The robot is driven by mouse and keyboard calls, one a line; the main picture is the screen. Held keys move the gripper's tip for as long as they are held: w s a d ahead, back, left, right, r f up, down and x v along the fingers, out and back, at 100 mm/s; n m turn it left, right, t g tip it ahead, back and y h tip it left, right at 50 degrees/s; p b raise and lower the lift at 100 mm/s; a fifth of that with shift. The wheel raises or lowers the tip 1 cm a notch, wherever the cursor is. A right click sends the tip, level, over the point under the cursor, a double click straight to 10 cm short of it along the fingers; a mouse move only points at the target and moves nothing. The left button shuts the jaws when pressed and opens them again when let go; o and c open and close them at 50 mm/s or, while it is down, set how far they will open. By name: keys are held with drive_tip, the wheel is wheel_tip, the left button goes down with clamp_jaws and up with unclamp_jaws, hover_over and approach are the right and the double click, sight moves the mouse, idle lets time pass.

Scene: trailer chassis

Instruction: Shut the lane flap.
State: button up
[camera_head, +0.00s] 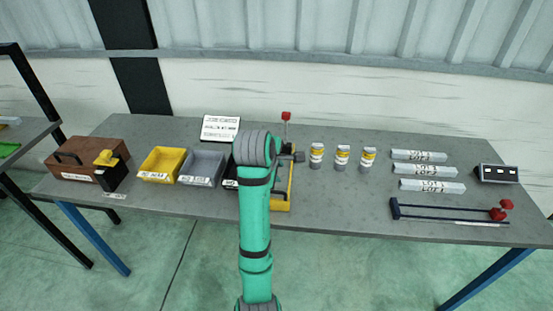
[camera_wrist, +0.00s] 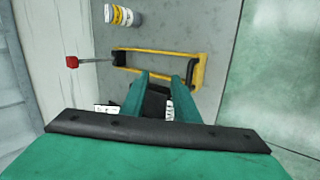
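A yellow frame (camera_wrist: 160,52) lies under my gripper (camera_wrist: 168,70) in the wrist view. A rod with a red knob (camera_wrist: 72,62) joins a black piece (camera_wrist: 119,58) at one end of the frame. This may be the lane flap's fixture, but no label confirms it. My two teal fingers are apart, with a black bin-like object (camera_wrist: 155,102) visible beyond and between them. I see nothing gripped. In the head view, my arm hides most of the yellow frame (camera_head: 283,206); the red knob (camera_head: 286,115) stands up behind it.
Several cans (camera_head: 342,157) stand right of the frame. Labelled bars (camera_head: 432,185), a black rail with red knobs (camera_head: 440,215) and a black panel (camera_head: 496,174) lie farther right. A yellow bin (camera_head: 162,165), grey bin (camera_head: 203,168) and brown box (camera_head: 80,160) stand left.

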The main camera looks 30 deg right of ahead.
drive_tip(key=shift+s+a+r, duration=0.15)
drive_tip(key=shift+a+r, duration=0.05)
drive_tip(key=shift+r, duration=0.4)
drive_tip(key=shift+s+a+r, duration=0.1)
drive_tip(key=shift+s+r, duration=0.05)
drive_tip(key=shift+r, duration=0.65)
drive_tip(key=shift+s+a+r, duration=0.1)
drive_tip(key=shift+s+r, duration=0.1)
drive_tip(key=shift+r, duration=0.6)
drive_tip(key=shift+s+a+r, duration=0.1)
drive_tip(key=shift+s+r, duration=0.05)
drive_tip(key=shift+r, duration=0.65)
